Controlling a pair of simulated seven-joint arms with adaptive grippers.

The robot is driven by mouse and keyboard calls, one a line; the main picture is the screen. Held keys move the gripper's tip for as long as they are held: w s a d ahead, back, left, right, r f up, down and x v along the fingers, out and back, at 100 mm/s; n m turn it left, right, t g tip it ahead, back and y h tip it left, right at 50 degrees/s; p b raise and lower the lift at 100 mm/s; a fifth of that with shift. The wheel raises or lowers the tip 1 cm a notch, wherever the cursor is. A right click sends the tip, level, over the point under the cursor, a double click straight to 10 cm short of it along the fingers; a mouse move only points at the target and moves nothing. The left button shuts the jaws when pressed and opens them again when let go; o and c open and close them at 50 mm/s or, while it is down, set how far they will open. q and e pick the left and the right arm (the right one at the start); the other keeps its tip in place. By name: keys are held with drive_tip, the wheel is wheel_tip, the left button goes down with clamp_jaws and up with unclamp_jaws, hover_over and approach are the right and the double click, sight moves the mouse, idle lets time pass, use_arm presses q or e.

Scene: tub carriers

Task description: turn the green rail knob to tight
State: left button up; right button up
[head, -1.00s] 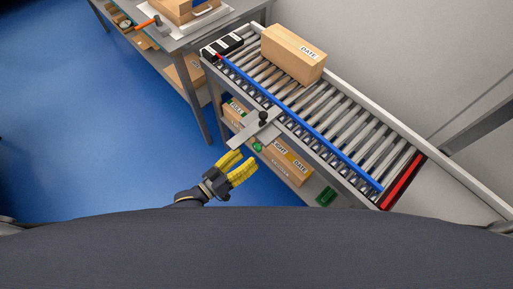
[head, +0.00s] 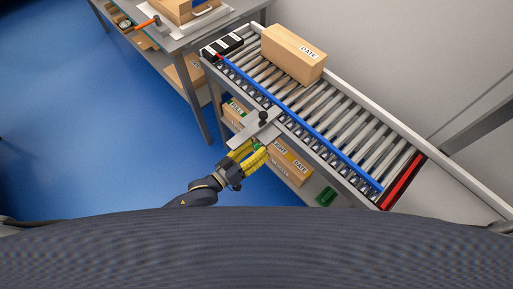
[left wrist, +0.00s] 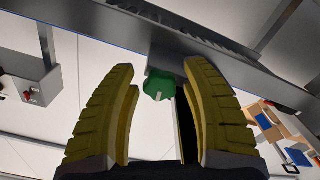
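The green rail knob (left wrist: 158,86) shows in the left wrist view under the grey rail, with a small pale mark on its lower edge. My left gripper (left wrist: 160,72) is open, its two yellow fingers on either side of the knob with a narrow gap at each side. The knob looks to be at the fingertips; I cannot tell how deep it sits between them. In the head view my left gripper (head: 249,155) is just below the grey bracket plate (head: 254,130) on the conveyor's near side and hides most or all of the knob. My right gripper is not in view.
The roller conveyor (head: 345,128) has a blue guide rail (head: 310,132) along its near side and a cardboard box (head: 293,55) on it. A black knob (head: 263,117) stands on the bracket plate. Boxes (head: 290,163) sit on the shelf below. Blue floor lies open at left.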

use_arm(q)
clamp_jaws()
drive_tip(key=shift+f, duration=0.1)
drive_tip(key=shift+s+f+m, duration=0.1)
drive_tip(key=shift+m, duration=0.9)
drive_tip(key=shift+o, duration=1.4)
unclamp_jaws()
drive_tip(key=v, duration=1.2)
